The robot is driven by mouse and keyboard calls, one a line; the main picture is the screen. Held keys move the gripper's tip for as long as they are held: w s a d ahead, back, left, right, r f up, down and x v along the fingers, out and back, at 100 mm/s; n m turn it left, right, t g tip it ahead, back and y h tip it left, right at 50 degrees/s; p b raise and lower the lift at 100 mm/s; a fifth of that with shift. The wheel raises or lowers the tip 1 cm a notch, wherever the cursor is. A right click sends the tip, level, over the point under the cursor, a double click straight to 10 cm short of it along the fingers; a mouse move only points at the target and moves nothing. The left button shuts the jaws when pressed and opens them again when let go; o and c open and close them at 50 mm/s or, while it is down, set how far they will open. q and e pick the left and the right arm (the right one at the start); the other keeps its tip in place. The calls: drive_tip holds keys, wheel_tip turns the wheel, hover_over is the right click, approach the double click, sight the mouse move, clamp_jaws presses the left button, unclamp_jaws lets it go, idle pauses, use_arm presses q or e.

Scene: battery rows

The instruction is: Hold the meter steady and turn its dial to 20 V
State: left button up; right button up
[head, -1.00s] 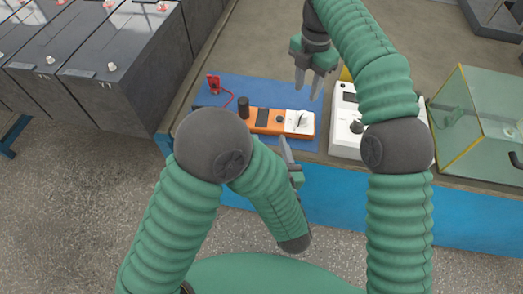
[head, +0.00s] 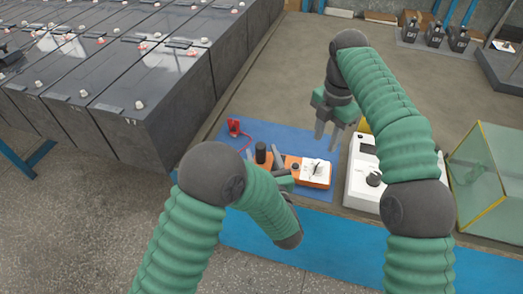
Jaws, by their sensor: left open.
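The orange meter (head: 325,184) lies on a blue mat (head: 222,134) on the bench, with a white dial face at its right end. The dial knob (head: 316,170) is on that face; its setting is too small to read. My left gripper (head: 279,158) is open at the meter's middle, left of the dial face, and hides part of the body. I cannot tell whether its fingers touch the meter. My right gripper (head: 327,136) is open and empty, pointing down above and behind the dial, apart from it.
A red probe (head: 234,127) with a red lead and a black cylinder (head: 262,153) are at the meter's left. A white instrument (head: 356,185) and a glass-sided case (head: 485,180) stand to the right. Battery rows (head: 150,120) fill the left.

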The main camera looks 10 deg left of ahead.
use_arm(q)
drive_tip(key=shift+x, duration=0.95)
clamp_jaws()
idle(0.6)
